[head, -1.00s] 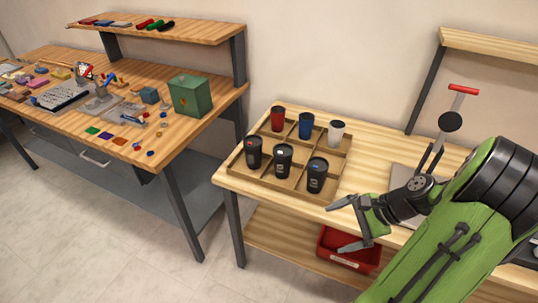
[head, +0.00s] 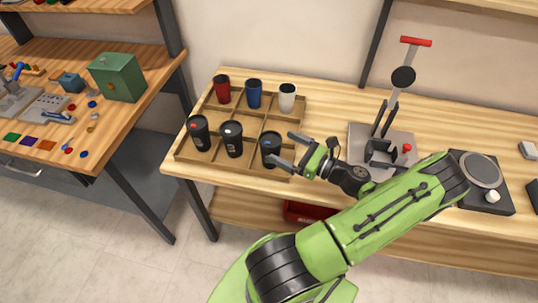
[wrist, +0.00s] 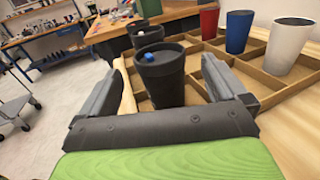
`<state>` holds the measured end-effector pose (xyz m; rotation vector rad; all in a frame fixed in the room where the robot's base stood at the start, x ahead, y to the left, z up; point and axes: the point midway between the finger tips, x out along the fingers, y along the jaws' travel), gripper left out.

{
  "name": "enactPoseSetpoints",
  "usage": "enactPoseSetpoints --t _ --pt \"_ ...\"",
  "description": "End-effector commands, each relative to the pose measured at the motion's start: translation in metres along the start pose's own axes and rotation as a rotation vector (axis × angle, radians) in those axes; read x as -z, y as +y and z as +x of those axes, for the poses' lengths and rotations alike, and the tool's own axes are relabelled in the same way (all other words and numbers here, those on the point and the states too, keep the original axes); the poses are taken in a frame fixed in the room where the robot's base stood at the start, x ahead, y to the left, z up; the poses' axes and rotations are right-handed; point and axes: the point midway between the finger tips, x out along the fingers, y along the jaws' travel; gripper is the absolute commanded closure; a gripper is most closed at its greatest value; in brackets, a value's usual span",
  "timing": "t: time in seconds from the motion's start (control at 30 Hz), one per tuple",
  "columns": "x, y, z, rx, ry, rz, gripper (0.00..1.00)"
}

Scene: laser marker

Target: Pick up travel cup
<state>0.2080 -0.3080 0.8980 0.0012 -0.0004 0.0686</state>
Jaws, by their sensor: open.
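Several travel cups stand upright in a divided wooden tray (head: 238,112) on the wooden table. In the head view the back row holds a red cup (head: 222,90), a blue cup (head: 254,94) and a white cup (head: 287,98). The front row holds three black cups, the left one (head: 199,133), the middle one (head: 232,139) and the right one (head: 270,150). My gripper (head: 287,152) is open at the right front black cup. In the wrist view this cup (wrist: 160,80), with a blue spot on its lid, stands between the open fingers (wrist: 158,88), with gaps at both sides.
A press with a red handle (head: 415,42) stands right of the tray, behind my arm. A hot-plate-like black device (head: 482,178) is farther right. A workbench with a green box (head: 117,77) stands at the left. A red bin (head: 308,212) sits below the table.

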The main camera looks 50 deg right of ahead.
Motion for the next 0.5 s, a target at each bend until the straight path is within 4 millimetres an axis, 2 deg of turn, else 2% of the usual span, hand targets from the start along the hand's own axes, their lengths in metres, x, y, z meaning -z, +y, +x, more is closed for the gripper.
enactPoseSetpoints --t 0.3,0.5 --pt "0.000 0.001 0.050 -0.004 0.000 -0.001 0.02" --pt "-0.001 0.000 0.059 0.000 0.002 -0.001 0.02"
